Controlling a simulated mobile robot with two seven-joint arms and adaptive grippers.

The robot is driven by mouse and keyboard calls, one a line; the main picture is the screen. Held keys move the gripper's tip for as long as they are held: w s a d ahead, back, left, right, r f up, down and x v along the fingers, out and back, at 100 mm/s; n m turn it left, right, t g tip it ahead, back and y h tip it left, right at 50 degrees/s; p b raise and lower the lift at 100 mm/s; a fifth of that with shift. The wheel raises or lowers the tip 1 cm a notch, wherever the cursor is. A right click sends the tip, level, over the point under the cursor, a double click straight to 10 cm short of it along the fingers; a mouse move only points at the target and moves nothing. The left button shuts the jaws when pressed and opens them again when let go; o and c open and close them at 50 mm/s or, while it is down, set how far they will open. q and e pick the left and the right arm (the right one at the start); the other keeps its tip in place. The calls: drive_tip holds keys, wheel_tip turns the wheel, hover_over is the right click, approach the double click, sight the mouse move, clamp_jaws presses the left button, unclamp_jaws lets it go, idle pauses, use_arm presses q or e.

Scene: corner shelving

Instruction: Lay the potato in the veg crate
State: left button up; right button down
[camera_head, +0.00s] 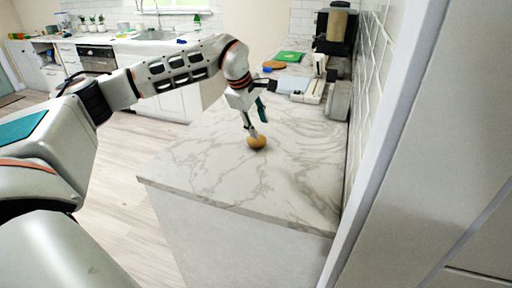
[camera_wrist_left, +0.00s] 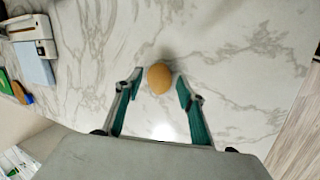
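The potato (camera_head: 257,142) is a small brown-yellow oval lying on the white marbled countertop (camera_head: 210,165). My left gripper (camera_head: 253,131) reaches down over it from above. In the left wrist view the potato (camera_wrist_left: 160,78) lies between the tips of the two green-padded fingers of my left gripper (camera_wrist_left: 159,88). The fingers are spread, with a gap showing on each side of the potato. I cannot make out a veg crate in either view. My right gripper is not in view.
Behind the gripper, a white appliance (camera_head: 309,91), a grey block (camera_head: 339,101), a green board (camera_head: 288,56) and a dark coffee machine (camera_head: 335,47) stand along the wall. The counter around the potato is clear. A tall panel (camera_head: 425,140) closes off the right.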

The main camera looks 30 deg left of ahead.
sight(256, 141)
use_arm(q)
drive_tip(key=a+f, duration=0.1)
drive_tip(key=a+f+y, duration=0.1)
drive_tip(key=f, duration=0.1)
drive_tip(key=shift+w+a, duration=0.15)
drive_tip(key=x, duration=0.5)
drive_tip(key=shift+f, duration=0.1)
drive_tip(key=c, duration=0.8)
drive_tip(key=shift+c, duration=0.6)
drive_tip(key=shift+r, duration=0.2)
